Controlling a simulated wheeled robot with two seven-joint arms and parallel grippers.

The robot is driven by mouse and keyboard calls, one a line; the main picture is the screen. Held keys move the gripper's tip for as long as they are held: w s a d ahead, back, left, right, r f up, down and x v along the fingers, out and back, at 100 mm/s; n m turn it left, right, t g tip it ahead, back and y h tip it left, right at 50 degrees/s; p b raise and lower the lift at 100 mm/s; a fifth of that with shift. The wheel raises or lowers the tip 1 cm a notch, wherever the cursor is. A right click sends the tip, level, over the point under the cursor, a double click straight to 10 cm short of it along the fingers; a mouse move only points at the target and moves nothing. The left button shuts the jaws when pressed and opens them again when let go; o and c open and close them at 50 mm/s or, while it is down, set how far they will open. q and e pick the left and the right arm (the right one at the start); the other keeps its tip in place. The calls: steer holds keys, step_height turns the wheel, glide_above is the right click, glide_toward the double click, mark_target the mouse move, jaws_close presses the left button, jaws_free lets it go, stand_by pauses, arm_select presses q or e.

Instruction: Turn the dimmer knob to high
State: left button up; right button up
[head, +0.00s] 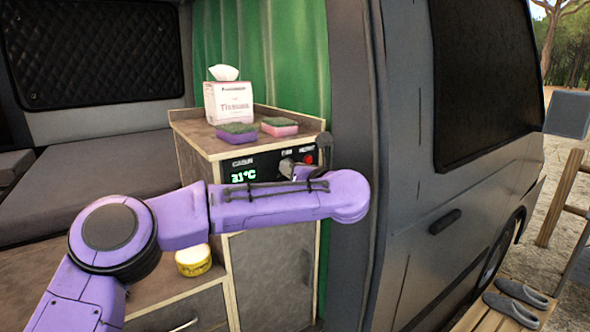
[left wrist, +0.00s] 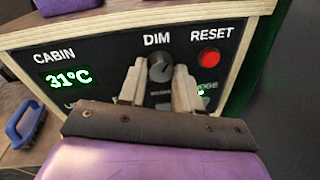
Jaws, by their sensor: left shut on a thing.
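The dimmer knob (left wrist: 160,67) is a dark round knob under the label DIM on the black control panel (left wrist: 110,62). My left gripper (left wrist: 160,78) is at the panel with one finger on each side of the knob, shut on it. In the head view my left arm reaches across the cabinet front, and the gripper (head: 298,165) is partly hidden behind its own wrist. The knob is hidden there. The knob's pointer setting is too small to read. My right gripper is in neither view.
A red RESET button (left wrist: 209,58) sits just right of the knob. A green display (left wrist: 67,78) reads 31°C at left. Two sponges (head: 237,133) (head: 279,127) and a tissue box (head: 229,103) stand on the cabinet top. A yellow tin (head: 193,261) sits on the lower counter.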

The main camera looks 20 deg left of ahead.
arm_select(q)
steer(key=shift+w+d+r+m+g+y+p, duration=0.15)
steer(key=shift+m+g+p, duration=0.3)
steer(key=shift+m+p, duration=1.45)
steer(key=shift+a+m+g+y+p, duration=0.1)
steer(key=shift+m+g+y+p, duration=0.3)
steer(key=shift+m+p, duration=1.45)
steer(key=shift+w+d+r+m+g+y+p, duration=0.1)
steer(key=shift+m+g+p, duration=0.6)
steer(key=shift+m, duration=2.25)
steer(key=shift+t, duration=0.25)
steer(key=o, duration=1)
steer(key=shift+s, duration=0.1)
steer(key=shift+o, duration=0.2)
